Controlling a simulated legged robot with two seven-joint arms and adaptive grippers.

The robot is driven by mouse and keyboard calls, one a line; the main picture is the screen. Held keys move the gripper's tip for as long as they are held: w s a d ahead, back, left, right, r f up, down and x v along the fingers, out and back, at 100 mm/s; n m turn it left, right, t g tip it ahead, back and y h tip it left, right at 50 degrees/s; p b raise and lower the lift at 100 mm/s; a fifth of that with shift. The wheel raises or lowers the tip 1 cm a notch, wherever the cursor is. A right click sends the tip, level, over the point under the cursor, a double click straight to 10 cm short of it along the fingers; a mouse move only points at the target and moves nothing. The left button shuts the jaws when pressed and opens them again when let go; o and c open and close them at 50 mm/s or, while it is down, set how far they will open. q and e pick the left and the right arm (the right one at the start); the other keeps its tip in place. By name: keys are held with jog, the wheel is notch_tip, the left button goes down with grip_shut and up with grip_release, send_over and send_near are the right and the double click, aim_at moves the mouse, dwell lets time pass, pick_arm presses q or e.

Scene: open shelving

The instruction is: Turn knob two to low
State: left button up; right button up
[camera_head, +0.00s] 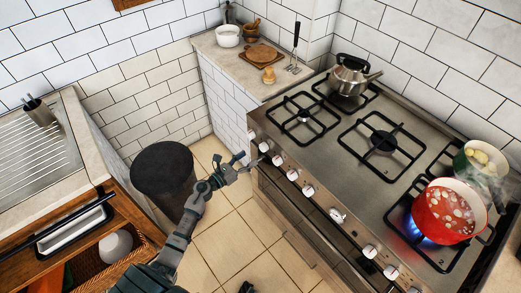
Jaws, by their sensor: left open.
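A row of several silver-white knobs runs along the front edge of the steel stove (345,165). They include a knob (264,146) near the left end, another knob (278,159) beside it, and a larger dial (338,215) further right. No knob number or setting can be read. My left gripper (250,160) is open and empty, in front of the left knobs and just left of them. I cannot tell whether it touches one.
A red pot (440,213) of food sits over a blue flame at the right. A green pot (478,165) is behind it, and a kettle (348,77) stands on a back burner. A dark bin (163,175) stands on the floor. Tiled floor is free before the stove.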

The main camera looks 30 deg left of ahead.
aim_at(261, 149)
pick_arm(q)
jog(key=x, duration=0.6)
jog(key=shift+w, duration=0.2)
jog(key=shift+w+d, duration=0.3)
jog(key=shift+w, duration=0.2)
pick_arm(e)
jog(key=shift+w+a+r+t, duration=0.15)
jog(key=shift+w+t, duration=0.15)
jog(key=shift+w, duration=0.25)
jog(key=shift+w+a+t, duration=0.15)
jog(key=shift+w+t, duration=0.15)
jog(key=shift+w, duration=0.25)
